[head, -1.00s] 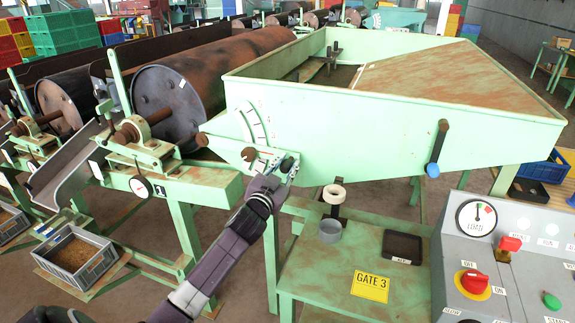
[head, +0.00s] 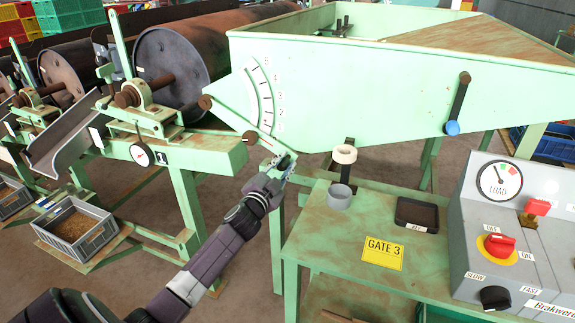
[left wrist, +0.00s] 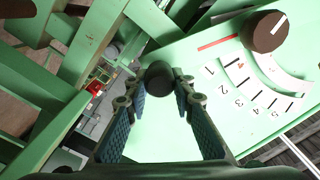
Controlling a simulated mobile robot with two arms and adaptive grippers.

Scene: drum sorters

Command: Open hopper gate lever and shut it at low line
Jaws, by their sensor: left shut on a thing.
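The hopper gate lever (head: 228,120) is a pale green bar on the hopper's left end, with a brown round boss at its upper left. It slopes down to the right, below the white curved scale (head: 264,100). My left gripper (head: 283,163) is at its lower right end. In the left wrist view the fingers (left wrist: 160,88) are closed around a dark round handle (left wrist: 158,77). The scale (left wrist: 262,88) shows there with numbers 1 to 5, a red line by 1 and a brown knob above. The gripper partly hides the lever's end. My right gripper is out of view.
The hopper (head: 340,90) fills the upper middle. A control box (head: 500,240) is at right. A drum (head: 185,70) stands left.

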